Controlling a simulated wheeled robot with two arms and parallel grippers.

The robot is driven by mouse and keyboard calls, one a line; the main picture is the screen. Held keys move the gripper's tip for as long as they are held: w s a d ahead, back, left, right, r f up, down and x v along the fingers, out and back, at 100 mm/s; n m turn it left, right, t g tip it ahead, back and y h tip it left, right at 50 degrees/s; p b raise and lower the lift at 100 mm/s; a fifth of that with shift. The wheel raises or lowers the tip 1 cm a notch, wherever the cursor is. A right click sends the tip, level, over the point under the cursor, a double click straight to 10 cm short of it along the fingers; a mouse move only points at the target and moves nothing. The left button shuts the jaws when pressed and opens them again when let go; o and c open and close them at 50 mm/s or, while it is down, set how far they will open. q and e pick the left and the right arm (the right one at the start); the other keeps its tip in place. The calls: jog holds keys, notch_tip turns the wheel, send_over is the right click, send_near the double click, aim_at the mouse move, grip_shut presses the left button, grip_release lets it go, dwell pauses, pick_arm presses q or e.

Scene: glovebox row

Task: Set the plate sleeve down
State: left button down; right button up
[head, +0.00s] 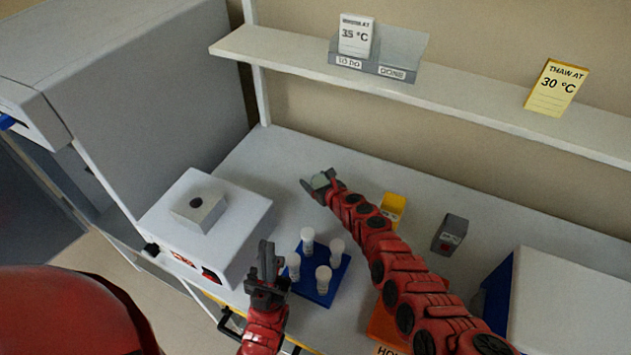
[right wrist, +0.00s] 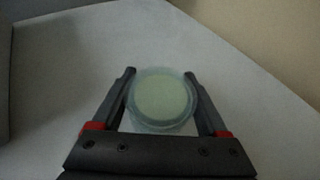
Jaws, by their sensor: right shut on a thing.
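The plate sleeve (right wrist: 162,97) shows in the right wrist view as a round, pale green disc with a clear rim, seen from its end. My right gripper (head: 318,182) is shut on it, one finger on each side. In the head view the sleeve is a small greenish shape at the fingertips, over the back of the grey worktop (head: 285,155). I cannot tell whether its base touches the worktop. My left gripper (head: 268,258) is at the front, left of a blue rack, and appears empty; its finger gap is unclear.
The blue rack (head: 326,290) holds several white-capped tubes. A white device (head: 240,215) stands to its left. A yellow holder (head: 393,208), a grey block (head: 450,234) and a white-topped box (head: 570,300) stand right. A shelf (head: 480,90) runs above. Worktop around the right gripper is clear.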

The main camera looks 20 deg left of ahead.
jog(key=shift+f+b, duration=0.25)
jog(key=shift+b, duration=0.1)
jog(key=o, duration=1.4)
jog(key=shift+r, duration=0.1)
jog(key=shift+r, duration=0.1)
jog(key=shift+r+p, duration=0.3)
jog(key=shift+p, duration=0.3)
jog(key=shift+s+d+p, duration=0.3)
jog(key=shift+d+p, duration=0.05)
jog(key=p+v, duration=0.9)
jog(key=shift+s+d+r, duration=0.1)
jog(key=shift+d+r, duration=0.05)
jog(key=shift+p+v, duration=0.8)
jog(key=shift+p, duration=0.15)
